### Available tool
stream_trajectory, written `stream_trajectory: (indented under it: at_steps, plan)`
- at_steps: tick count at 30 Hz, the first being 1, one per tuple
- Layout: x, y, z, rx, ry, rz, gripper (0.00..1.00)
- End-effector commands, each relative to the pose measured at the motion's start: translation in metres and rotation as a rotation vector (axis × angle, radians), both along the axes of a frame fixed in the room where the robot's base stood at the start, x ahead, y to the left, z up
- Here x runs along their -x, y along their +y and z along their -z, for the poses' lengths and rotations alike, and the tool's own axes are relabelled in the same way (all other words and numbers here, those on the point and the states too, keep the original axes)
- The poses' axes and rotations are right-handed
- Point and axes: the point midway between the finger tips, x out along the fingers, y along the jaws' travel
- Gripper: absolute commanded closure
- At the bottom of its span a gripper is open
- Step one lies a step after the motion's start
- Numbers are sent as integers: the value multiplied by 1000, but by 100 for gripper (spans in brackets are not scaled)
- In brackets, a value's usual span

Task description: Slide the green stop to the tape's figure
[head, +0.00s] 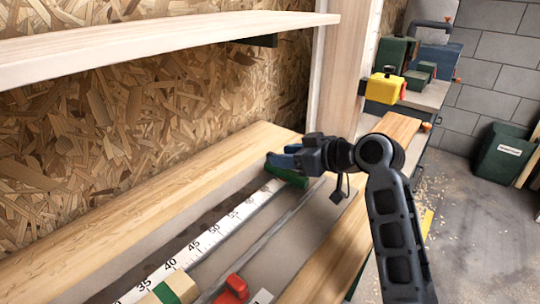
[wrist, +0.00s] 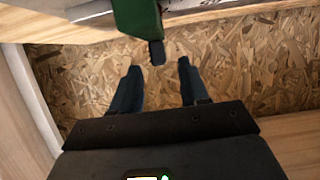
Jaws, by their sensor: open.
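The green stop (head: 290,177) sits at the far end of the white measuring tape (head: 205,238), beyond its last legible figures. In the wrist view it is a dark green block (wrist: 136,18) with a small dark knob (wrist: 157,52). My gripper (head: 279,156) is open, its blue fingers just above and beside the stop. In the wrist view my gripper (wrist: 158,66) has the knob just ahead of the gap between its fingertips, apart from both. Figures such as 35, 40 and 45 show on the near tape. The gripper hides part of the stop.
A pale block with a green band (head: 170,291) and a red piece (head: 234,289) lie at the near end. A metal rail (head: 262,240) runs beside the tape. A shelf (head: 170,45) overhangs the bench at upper left. A yellow tool (head: 384,87) stands farther back.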

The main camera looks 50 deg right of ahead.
Motion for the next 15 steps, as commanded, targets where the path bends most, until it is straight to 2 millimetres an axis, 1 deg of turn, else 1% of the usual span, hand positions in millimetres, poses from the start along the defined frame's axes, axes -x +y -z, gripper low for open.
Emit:
stream_trajectory:
  at_steps: [1,6,10,15]
  plan:
    - [-8,0,2,-1,0,-1,55]
    - [-30,1,12,-1,0,0,55]
    - [-40,1,16,-1,-1,1,55]
    - [-44,1,18,1,-1,2,55]
